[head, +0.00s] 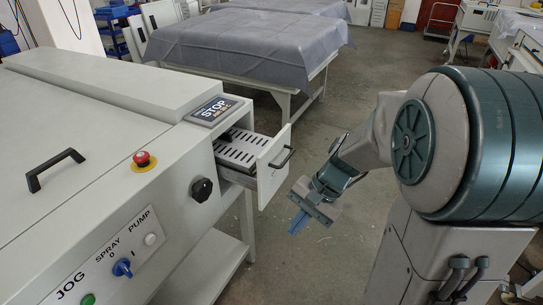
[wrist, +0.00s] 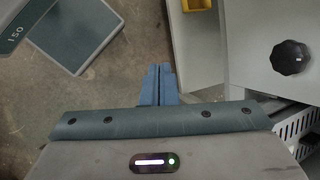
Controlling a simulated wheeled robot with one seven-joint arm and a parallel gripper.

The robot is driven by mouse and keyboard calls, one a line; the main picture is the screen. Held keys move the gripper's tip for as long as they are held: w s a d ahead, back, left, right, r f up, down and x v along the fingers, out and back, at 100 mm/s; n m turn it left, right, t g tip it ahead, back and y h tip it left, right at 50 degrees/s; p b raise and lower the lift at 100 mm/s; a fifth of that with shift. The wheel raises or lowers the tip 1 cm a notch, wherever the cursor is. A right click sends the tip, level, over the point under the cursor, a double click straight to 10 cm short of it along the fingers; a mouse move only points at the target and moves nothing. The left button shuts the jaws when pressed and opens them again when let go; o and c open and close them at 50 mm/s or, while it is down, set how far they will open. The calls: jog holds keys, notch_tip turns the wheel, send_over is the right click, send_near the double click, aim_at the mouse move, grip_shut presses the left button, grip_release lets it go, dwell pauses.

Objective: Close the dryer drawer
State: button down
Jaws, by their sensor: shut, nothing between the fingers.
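The dryer drawer (head: 270,168) sticks out of the right end of the white machine. Its front is white with a black bar handle (head: 283,157), and slotted grey trays show inside. In the wrist view a slotted part of the drawer (wrist: 295,128) shows at the lower right, partly hidden by my wrist. My gripper (head: 297,222) is in front of the drawer, low and to the right of its handle, apart from it. In the wrist view the blue fingers of my gripper (wrist: 158,84) are together, with nothing between them.
The machine's panel carries a black knob (head: 202,190), also in the wrist view (wrist: 290,57), a red emergency button (head: 142,158) and a blue switch (head: 122,267). A covered table (head: 245,50) stands behind. Open floor lies around my gripper.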

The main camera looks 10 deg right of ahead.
jog(key=w+d+f+m+t+y, duration=0.3)
jog(key=w+f+m+y, duration=0.2)
jog(key=w+m+y, duration=0.3)
jog(key=m+t+y+p, duration=0.1)
jog(key=m+t+p, duration=0.1)
jog(key=m+t, duration=0.65)
send_near(272, 175)
jog(key=shift+m, duration=0.55)
jog(key=p+x, duration=0.3)
jog(key=x, duration=0.4)
jog(key=shift+s, duration=0.15)
